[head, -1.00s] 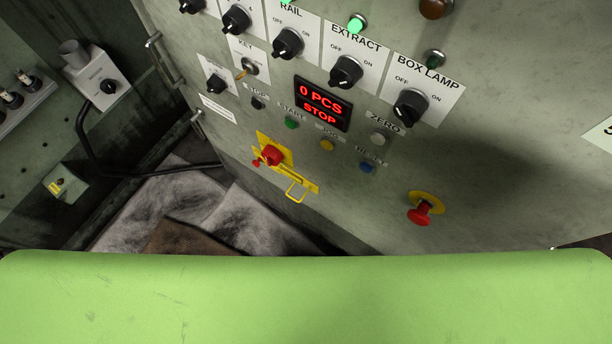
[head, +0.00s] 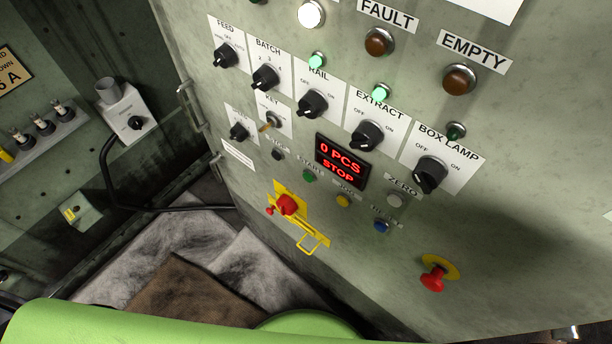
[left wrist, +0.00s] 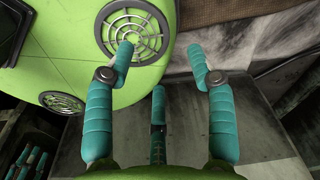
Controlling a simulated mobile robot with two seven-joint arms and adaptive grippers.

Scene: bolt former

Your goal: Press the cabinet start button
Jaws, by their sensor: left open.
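The cabinet start button (head: 309,175) is a small green button under a START label, left of and below the red display. The display (head: 342,162) reads 0 PCS and STOP. No gripper is near the button in the head view. My left gripper (left wrist: 160,62) is open and empty in the left wrist view, its teal fingers spread beside my green body. Teal fingers, apparently of my right gripper (left wrist: 30,162), show small and dark at the lower left there; their opening is unclear.
Around the button are a yellow button (head: 343,201), a blue button (head: 381,226), a red knob on a yellow hasp (head: 287,205) and a red mushroom button (head: 434,279). Black selector knobs (head: 312,103) sit above. A handle (head: 194,112) stands out at the panel's left edge.

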